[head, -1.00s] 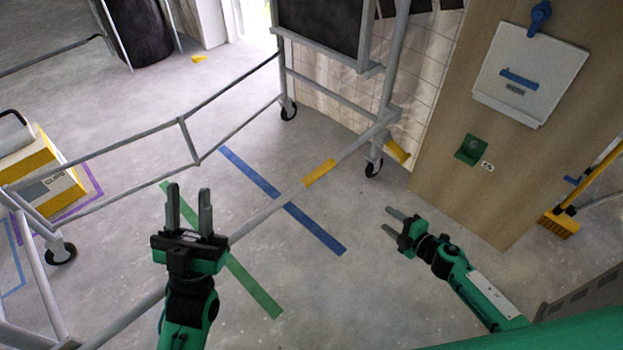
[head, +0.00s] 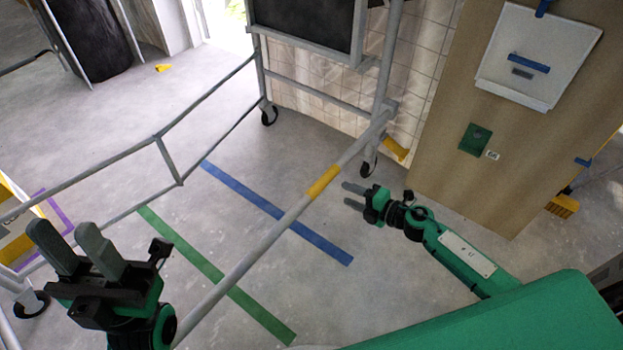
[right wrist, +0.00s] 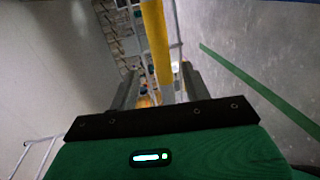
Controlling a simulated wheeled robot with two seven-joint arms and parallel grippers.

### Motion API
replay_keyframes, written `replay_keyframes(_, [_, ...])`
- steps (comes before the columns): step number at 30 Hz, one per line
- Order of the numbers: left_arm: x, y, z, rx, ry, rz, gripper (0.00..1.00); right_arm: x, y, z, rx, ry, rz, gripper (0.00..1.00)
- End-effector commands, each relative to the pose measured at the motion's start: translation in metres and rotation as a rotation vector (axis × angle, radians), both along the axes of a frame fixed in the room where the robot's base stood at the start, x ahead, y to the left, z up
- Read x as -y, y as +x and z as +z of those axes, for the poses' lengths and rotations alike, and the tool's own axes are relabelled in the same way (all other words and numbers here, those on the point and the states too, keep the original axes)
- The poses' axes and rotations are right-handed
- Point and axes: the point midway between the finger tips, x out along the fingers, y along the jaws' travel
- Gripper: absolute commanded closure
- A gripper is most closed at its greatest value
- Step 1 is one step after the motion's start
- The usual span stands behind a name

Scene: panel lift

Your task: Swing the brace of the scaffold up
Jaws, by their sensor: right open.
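The scaffold's brace (head: 255,253) is a long grey bar with a yellow band (head: 323,182). It slopes from the scaffold post (head: 385,75) at upper right down to the lower left. My right gripper (head: 350,194) is open and empty, just right of the yellow band. In the right wrist view the yellow band (right wrist: 154,35) runs between the lines of the two fingers (right wrist: 160,90), ahead of them; contact is not visible. My left gripper (head: 68,235) is at the lower left, fingers apart and empty, left of the brace's lower part, whose end is hidden.
A yellow piece (head: 396,148) sticks out by the post's foot. Scaffold rails (head: 90,178) and castors (head: 269,115) stand at left and back. A wooden panel (head: 480,190) with a white box (head: 537,55) stands right. Blue tape (head: 240,190) and green tape (head: 190,253) mark clear floor.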

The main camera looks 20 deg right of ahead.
Motion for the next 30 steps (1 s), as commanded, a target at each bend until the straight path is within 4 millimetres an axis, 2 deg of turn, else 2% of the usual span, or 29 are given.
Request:
replay_keyframes(12, [0.000,-0.001,0.001,0.042,-0.004,0.000,0.64,-0.047,0.059,-0.016,0.002,0.003,0.000,0.52])
replay_keyframes(18, [0.000,-0.001,0.002,0.061,-0.007,0.000,0.64,-0.065,0.083,-0.022,0.001,0.002,-0.001,0.52])
replay_keyframes(24, [-0.001,-0.002,0.005,0.075,-0.009,0.001,0.64,-0.074,0.094,-0.024,0.000,0.002,0.000,0.52])
replay_keyframes(30, [-0.001,-0.004,0.009,0.087,-0.011,0.000,0.64,-0.075,0.096,-0.024,-0.001,0.002,0.000,0.52])
